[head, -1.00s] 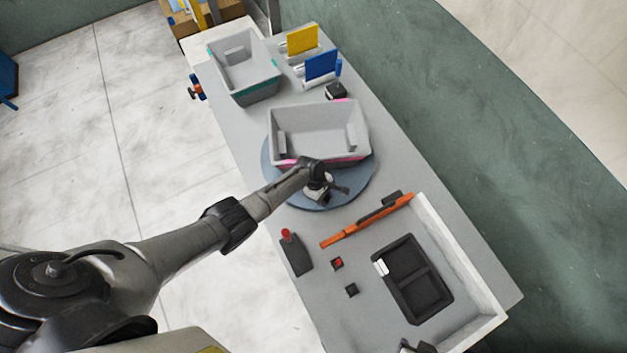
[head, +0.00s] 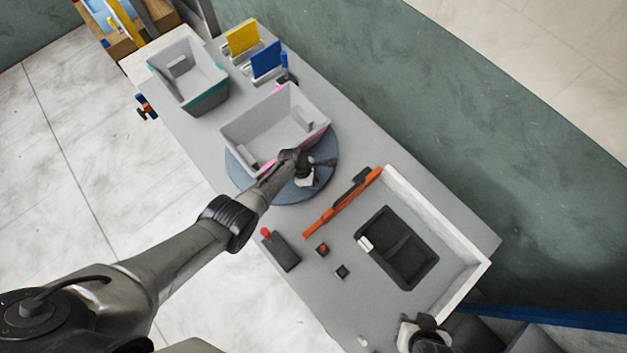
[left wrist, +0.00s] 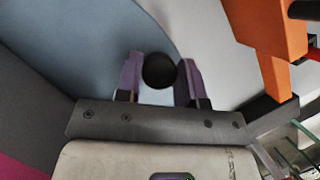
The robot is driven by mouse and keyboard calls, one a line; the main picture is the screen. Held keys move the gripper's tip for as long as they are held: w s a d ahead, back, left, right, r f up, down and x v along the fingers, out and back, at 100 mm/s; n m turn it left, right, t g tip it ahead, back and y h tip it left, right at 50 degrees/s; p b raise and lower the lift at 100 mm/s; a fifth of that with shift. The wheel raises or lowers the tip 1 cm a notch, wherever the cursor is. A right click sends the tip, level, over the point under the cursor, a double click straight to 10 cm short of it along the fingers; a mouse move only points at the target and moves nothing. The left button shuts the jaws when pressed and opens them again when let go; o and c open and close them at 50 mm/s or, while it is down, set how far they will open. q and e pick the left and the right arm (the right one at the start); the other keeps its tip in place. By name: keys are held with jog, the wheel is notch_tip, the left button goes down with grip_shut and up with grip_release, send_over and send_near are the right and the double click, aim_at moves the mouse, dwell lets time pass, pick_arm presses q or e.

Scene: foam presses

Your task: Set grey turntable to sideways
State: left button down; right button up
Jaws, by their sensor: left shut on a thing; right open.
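The grey turntable (head: 237,176) is a round blue-grey disc on the bench in the head view. A grey tub (head: 262,115) with pink marks sits on it, its long side slanting up to the right. My left gripper (head: 306,178) is at the disc's near edge, beside the tub. In the left wrist view its fingers (left wrist: 160,80) are shut on a round black knob (left wrist: 159,70) above the disc. The knob's attachment to the disc is hidden. My right gripper (head: 425,338) is open at the bottom edge of the head view, away from the turntable.
A second grey tub (head: 190,78) with teal marks stands farther back, near yellow (head: 242,38) and blue (head: 266,60) panels. An orange bar (head: 340,205), a black tray (head: 398,247), and a red-topped dark box (head: 281,250) lie on the near side. A white wall edges the tray area.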

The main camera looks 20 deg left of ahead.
pick_arm(q)
jog(key=shift+w, duration=0.15)
dwell(0.3)
jog(key=c, duration=0.8)
grip_release()
jog(key=shift+r, duration=0.15)
jog(key=shift+a+r+p, duration=0.1)
jog(key=shift+r+p, duration=0.2)
jog(key=shift+p, duration=0.05)
jog(key=shift+p+v, duration=2.65)
jog(key=shift+v, duration=3.8)
